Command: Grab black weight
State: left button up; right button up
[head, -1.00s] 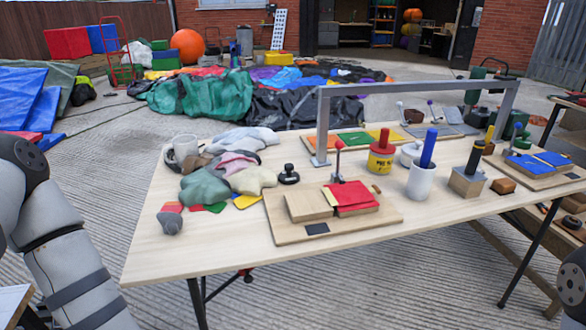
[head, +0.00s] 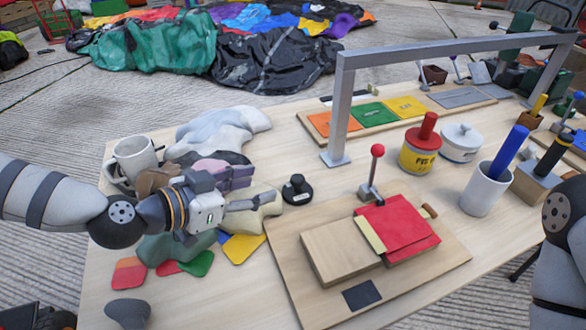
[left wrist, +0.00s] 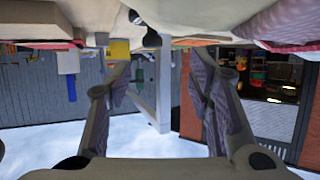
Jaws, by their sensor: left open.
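The black weight (head: 297,190), a small round disc with a knob on top, stands upright on the wooden table (head: 215,290) in the head view. My left gripper (head: 272,200) points right, close to the left of the weight, with its fingers over the pale cloth. It is open and looks empty. In the left wrist view the two fingers of my left gripper (left wrist: 158,75) stand apart, and the picture is upside down. A small dark shape shows between them at the top; I cannot tell for sure that it is the weight. My right gripper is out of view.
A wooden board with a red pad (head: 400,228) and a red-knobbed lever (head: 375,165) lies right of the weight. A grey metal frame (head: 345,110) stands behind. Crumpled cloths (head: 215,130) and a mug (head: 135,158) are at the left. A red-and-yellow can (head: 420,155) is farther right.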

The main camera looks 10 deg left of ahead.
aim_at(293, 180)
pick_arm(q)
jog(key=shift+w+d+f+b, duration=0.55)
jog(key=shift+w+d+f, duration=0.4)
jog(key=shift+d+f, duration=0.1)
jog(key=x, duration=0.5)
jog(key=b+x, duration=0.1)
jog(key=x, duration=0.2)
jog(key=shift+d+r, duration=0.3)
jog(key=shift+r, duration=0.05)
jog(key=shift+w, duration=0.1)
jog(key=shift+r, duration=0.1)
jog(key=shift+c, duration=0.2)
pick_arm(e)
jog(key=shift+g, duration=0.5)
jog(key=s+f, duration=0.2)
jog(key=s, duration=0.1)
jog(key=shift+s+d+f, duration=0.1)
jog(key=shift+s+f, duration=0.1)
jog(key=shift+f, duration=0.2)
pick_arm(q)
grip_shut()
